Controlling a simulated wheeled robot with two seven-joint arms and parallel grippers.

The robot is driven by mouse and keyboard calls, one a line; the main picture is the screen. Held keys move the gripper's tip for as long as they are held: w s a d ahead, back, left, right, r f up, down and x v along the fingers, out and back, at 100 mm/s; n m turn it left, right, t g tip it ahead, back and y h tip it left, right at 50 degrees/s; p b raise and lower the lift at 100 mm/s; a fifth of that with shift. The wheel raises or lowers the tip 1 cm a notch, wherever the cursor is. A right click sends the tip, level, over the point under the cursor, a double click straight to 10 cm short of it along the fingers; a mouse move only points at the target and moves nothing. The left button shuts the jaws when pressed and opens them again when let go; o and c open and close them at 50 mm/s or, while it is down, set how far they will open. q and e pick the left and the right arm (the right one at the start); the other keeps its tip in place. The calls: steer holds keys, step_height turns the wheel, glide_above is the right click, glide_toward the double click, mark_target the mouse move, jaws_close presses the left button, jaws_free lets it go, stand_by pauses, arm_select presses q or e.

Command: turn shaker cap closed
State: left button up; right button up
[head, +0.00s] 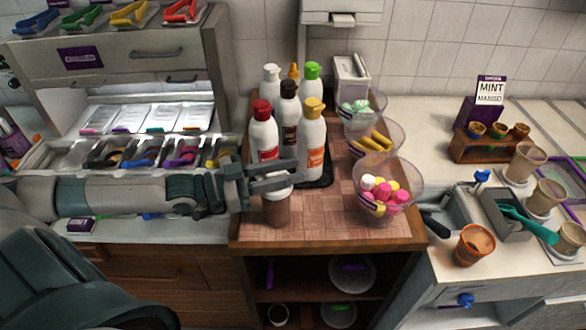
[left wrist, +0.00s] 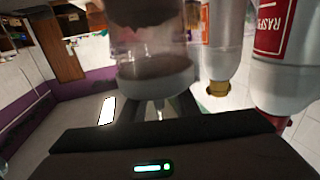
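The shaker (head: 277,209) stands upright near the front left of the wooden board, with brown powder inside and a white cap (head: 277,191). My left gripper (head: 282,174) reaches in from the left at cap height. Its two fingers are apart, one in front of the cap and one behind, and they partly hide it. Whether they press on it I cannot tell. In the left wrist view, which looks upside down, the shaker (left wrist: 150,40) and its pale cap (left wrist: 155,84) are close in front of the fingers (left wrist: 160,108). The cap's turn angle is not readable. My right gripper is not in view.
Several sauce bottles, including a red-capped one (head: 263,135) and a yellow-capped one (head: 313,140), stand close behind the gripper. Clear bowls of toppings (head: 412,172) line the board's right side. The front middle of the wooden board (head: 325,228) is free.

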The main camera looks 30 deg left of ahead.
arm_select(q)
steer(key=shift+w+d, duration=0.45)
jaws_close()
steer(key=m+g+h+b, duration=0.1)
steer(key=b, duration=0.3)
steer(key=shift+d, duration=0.1)
stand_by(0.4)
